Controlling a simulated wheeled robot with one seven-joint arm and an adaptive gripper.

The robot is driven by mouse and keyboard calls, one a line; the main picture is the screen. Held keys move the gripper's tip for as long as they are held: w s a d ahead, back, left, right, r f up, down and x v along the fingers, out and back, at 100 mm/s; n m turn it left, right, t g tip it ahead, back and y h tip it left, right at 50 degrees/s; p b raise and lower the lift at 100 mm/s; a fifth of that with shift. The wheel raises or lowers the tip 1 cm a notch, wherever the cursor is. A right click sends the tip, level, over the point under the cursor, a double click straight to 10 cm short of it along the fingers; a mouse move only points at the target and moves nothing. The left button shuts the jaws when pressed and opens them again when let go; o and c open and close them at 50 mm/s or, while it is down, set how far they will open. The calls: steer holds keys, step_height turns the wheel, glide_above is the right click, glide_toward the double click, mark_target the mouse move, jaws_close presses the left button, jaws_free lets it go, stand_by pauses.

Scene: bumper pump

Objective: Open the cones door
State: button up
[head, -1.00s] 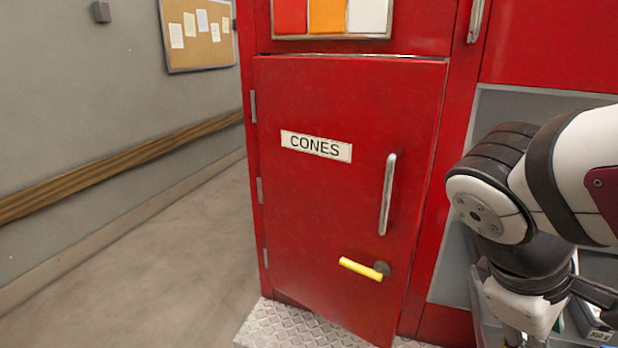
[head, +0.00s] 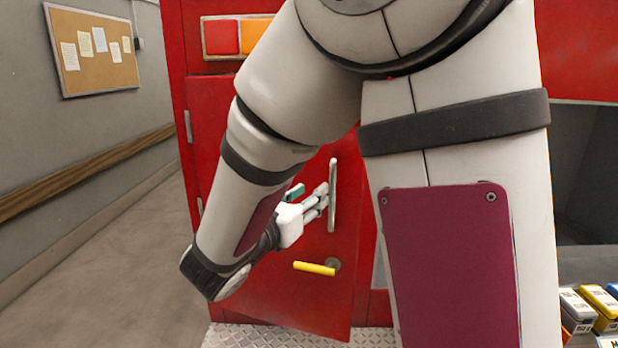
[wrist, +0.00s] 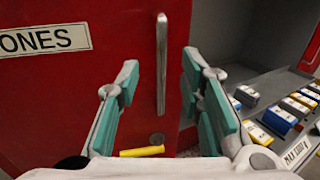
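The red door with the CONES label (wrist: 42,40) is largely behind my arm in the head view (head: 250,125). Its lower right corner seems to stand out from the cabinet frame, so it looks slightly ajar. The vertical metal handle (head: 333,190) is on its right side. Below it is a yellow lever (head: 315,268) on a dark round base; it also shows in the wrist view (wrist: 142,151). My gripper (head: 320,203) is open at the handle. In the wrist view the handle (wrist: 161,60) appears between the teal finger pads; contact cannot be told.
A grey shelf with several boxed items (wrist: 278,121) lies right of the door. Diamond-plate flooring (head: 255,335) is under the door. The floor to the left (head: 110,270) is clear, beside a wall with a wooden rail (head: 90,172).

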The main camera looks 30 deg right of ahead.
mark_target(331, 178)
steer(key=x, duration=1.1)
steer(key=shift+d+f+p, duration=0.1)
steer(key=shift+d+p, duration=0.15)
steer(key=shift+p, duration=0.15)
jaws_close()
